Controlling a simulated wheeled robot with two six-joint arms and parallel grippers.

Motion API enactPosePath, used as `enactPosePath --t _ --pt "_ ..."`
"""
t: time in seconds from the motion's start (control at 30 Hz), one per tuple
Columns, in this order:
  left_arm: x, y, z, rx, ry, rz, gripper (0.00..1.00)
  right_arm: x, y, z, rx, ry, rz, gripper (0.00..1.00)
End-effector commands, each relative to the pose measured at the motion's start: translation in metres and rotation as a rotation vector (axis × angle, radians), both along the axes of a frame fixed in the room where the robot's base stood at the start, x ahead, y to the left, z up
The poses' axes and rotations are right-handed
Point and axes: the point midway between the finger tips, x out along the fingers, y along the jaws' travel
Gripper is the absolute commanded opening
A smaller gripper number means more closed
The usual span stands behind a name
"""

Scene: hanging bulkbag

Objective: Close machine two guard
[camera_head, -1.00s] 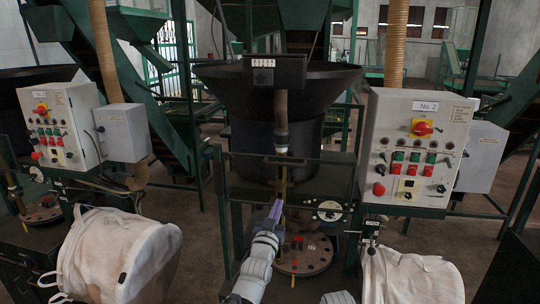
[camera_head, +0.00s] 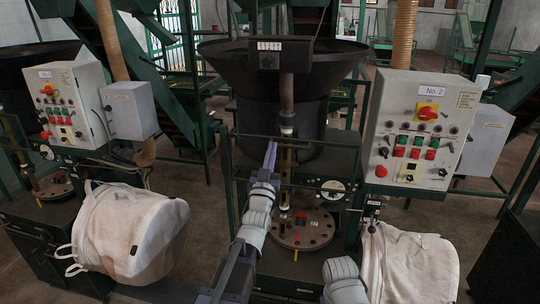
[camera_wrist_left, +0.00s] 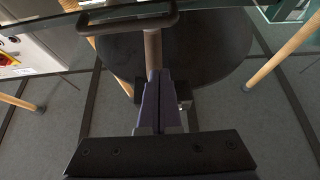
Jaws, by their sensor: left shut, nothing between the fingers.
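Machine two, marked by the "No. 2" control panel (camera_head: 422,128), stands right of centre. Its guard shows as a thin dark frame with a top bar (camera_head: 335,144) and what looks like a clear pane, in front of the round plate (camera_head: 301,229). In the left wrist view a black handle (camera_wrist_left: 115,15) runs along the edge of a clear pane. My left gripper (camera_head: 270,153) is shut and empty, pointing up and forward near the guard's top bar; in the left wrist view its fingers (camera_wrist_left: 158,103) lie just below the handle. I cannot tell whether they touch. My right gripper is not in view.
A black hopper (camera_head: 330,75) stands behind, with a spout tube (camera_head: 287,100) coming down. A white bag (camera_head: 410,265) hangs at lower right, another bag (camera_head: 130,232) at left. Machine one's panel (camera_head: 70,105) is at far left.

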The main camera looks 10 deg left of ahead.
Motion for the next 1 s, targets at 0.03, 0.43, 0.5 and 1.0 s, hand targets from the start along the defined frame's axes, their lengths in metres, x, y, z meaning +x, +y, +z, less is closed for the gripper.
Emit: enactPosePath --t 0.03,0.43,0.5,1.0 --pt "0.012 0.0 0.01 0.0 0.0 0.0 0.0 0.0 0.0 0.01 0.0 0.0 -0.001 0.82" --pt "0.049 0.002 0.008 0.0 0.0 0.0 0.0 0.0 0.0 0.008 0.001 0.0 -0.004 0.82" --pt "0.05 0.002 0.001 0.0 0.0 0.0 0.0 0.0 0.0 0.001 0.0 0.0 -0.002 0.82" --pt "0.054 0.002 -0.012 0.0 0.0 0.0 0.0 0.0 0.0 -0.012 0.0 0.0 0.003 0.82"
